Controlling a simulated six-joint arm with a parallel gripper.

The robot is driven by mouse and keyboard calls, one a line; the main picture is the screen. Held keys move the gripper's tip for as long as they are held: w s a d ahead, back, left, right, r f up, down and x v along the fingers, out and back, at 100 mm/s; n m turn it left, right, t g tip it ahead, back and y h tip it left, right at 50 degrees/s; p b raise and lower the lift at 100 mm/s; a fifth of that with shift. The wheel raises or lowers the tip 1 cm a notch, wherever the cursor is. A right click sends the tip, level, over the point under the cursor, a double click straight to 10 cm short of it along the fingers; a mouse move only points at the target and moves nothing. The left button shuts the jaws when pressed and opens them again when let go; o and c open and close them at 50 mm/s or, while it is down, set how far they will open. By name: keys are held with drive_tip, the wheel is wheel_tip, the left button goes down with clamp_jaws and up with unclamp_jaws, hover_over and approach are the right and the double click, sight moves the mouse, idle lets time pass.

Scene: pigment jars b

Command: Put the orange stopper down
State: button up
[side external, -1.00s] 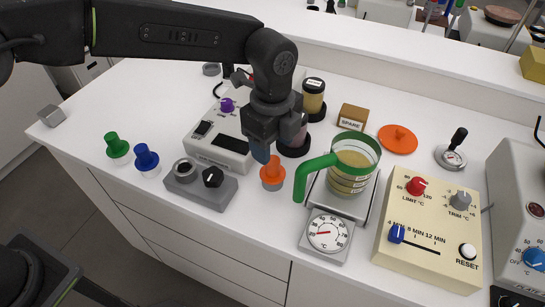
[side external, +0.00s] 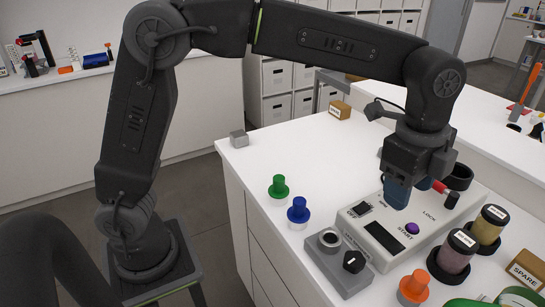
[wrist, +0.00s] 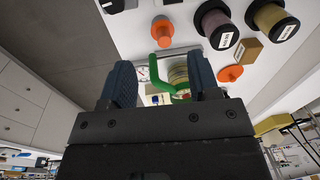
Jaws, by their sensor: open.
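The orange stopper (side external: 414,287) stands upright on the white bench near the bottom of the side view, right of the grey block with a round socket and black knob (side external: 338,262). Its lower part is paler. It also shows at the top of the wrist view (wrist: 162,32). My gripper (side external: 397,195) points down above the white scale-like device (side external: 392,238), clear of the stopper. In the wrist view my gripper (wrist: 161,75) has its two blue fingers wide apart with nothing held between them.
A green stopper (side external: 278,187) and a blue stopper (side external: 298,213) stand left of the device. Labelled jars (side external: 456,257) stand at the right. A green-handled jug (wrist: 178,80) and an orange lid (wrist: 230,73) show in the wrist view. Bare bench lies behind the green stopper.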

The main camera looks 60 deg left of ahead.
drive_tip(key=s+a+r+n+t, duration=0.35)
drive_tip(key=s+a+n, duration=0.55)
drive_tip(key=a, duration=0.5)
drive_tip(key=s+a+f+n+t, duration=0.1)
drive_tip(key=s+a+f+n, duration=0.3)
drive_tip(key=s+a+n, duration=0.2)
drive_tip(key=s+n, duration=0.2)
drive_tip(key=s, duration=0.2)
drive_tip(key=shift+a+f+y, duration=0.25)
drive_tip(key=shift+y, duration=0.05)
